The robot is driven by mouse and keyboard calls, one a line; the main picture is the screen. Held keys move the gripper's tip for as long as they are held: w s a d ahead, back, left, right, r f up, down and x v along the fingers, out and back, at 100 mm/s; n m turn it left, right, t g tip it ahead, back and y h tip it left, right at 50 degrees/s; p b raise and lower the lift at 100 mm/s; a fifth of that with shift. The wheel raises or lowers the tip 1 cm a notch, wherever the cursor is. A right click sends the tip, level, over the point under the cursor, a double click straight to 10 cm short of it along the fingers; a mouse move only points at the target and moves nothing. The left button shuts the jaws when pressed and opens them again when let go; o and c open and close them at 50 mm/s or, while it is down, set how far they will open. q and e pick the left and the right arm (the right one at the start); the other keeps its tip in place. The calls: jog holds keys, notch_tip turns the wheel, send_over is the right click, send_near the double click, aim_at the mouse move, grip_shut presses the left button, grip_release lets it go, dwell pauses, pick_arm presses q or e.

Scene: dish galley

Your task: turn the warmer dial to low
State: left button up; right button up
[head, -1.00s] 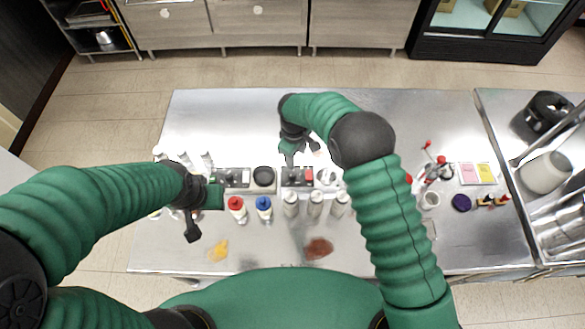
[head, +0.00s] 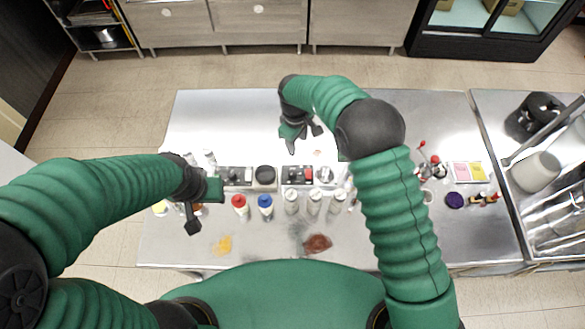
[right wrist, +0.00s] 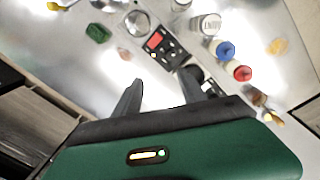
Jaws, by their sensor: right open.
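A large round black dial (head: 265,173) sits on a light box in the row of control units on the steel table. Beside it on the right is a black panel (head: 297,174) with a red part and small controls. I cannot tell which unit is the warmer. My right gripper (head: 304,139) is open and empty, above the table on the far side of the panel. The right wrist view shows its two fingers apart, with the panel (right wrist: 164,47) beyond them and the dial (right wrist: 191,73) partly hidden. My left gripper (head: 198,208) hangs over the left end of the row.
Red-capped (head: 240,204) and blue-capped (head: 265,204) bottles and several pale shakers stand in front of the units. A yellow spill (head: 222,245) and a brown spill (head: 317,243) lie near the front edge. The table's back is mostly clear.

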notch_tip(320, 180, up, 2)
jog(key=shift+r+p, duration=0.1)
jog(key=shift+p, duration=0.35)
jog(key=shift+w, duration=0.1)
notch_tip(320, 180, up, 17)
jog(key=s+a+b, duration=0.1)
jog(key=b, duration=0.4)
jog(key=shift+f, duration=0.2)
